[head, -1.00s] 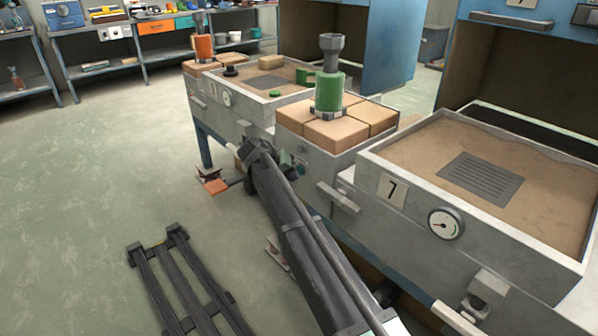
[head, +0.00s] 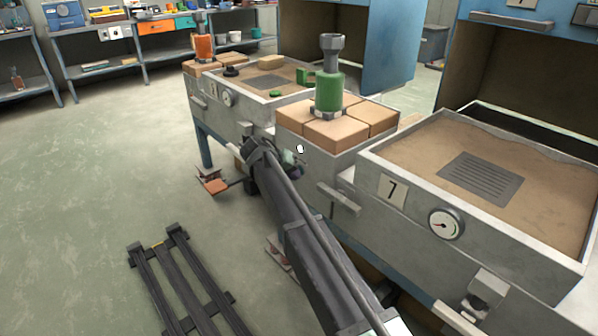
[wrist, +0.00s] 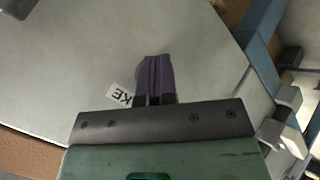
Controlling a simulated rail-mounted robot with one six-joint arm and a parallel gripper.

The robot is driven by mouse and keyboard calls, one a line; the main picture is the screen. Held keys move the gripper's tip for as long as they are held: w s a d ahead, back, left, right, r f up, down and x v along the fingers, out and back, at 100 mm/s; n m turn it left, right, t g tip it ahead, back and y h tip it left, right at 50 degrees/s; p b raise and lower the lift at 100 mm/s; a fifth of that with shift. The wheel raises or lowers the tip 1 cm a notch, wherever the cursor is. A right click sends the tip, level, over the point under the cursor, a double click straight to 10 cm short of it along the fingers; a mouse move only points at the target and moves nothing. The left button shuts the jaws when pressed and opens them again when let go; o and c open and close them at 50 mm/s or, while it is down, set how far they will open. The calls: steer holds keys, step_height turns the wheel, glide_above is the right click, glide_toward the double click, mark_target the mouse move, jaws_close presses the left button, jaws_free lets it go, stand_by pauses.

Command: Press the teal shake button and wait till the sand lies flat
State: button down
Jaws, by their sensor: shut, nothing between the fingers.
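My gripper (head: 297,172) is shut and empty, its dark purple fingers against or very close to the grey front panel (head: 325,172) below the green burner. In the wrist view the shut fingers (wrist: 155,78) cover the spot beside a white label (wrist: 121,96) reading "KE". The teal button is hidden, so I cannot tell whether it is pressed in. A small lamp (head: 300,148) above my fingertips glows white. Sand also lies in the far box (head: 240,80).
A green burner (head: 329,92) stands on tan bricks (head: 335,133) between the boxes. A gauge (head: 446,224) and handles stick out from the fronts. An orange-red pedal (head: 213,186) sits low near my arm.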

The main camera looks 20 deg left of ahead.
steer(key=shift+s, duration=0.1)
steer(key=shift+s+a, duration=0.45)
steer(key=shift+s, duration=0.15)
steer(key=s+a, duration=0.2)
steer(key=s, duration=0.2)
steer(key=shift+s+a, duration=0.1)
steer(key=shift+a, duration=0.3)
stand_by(0.3)
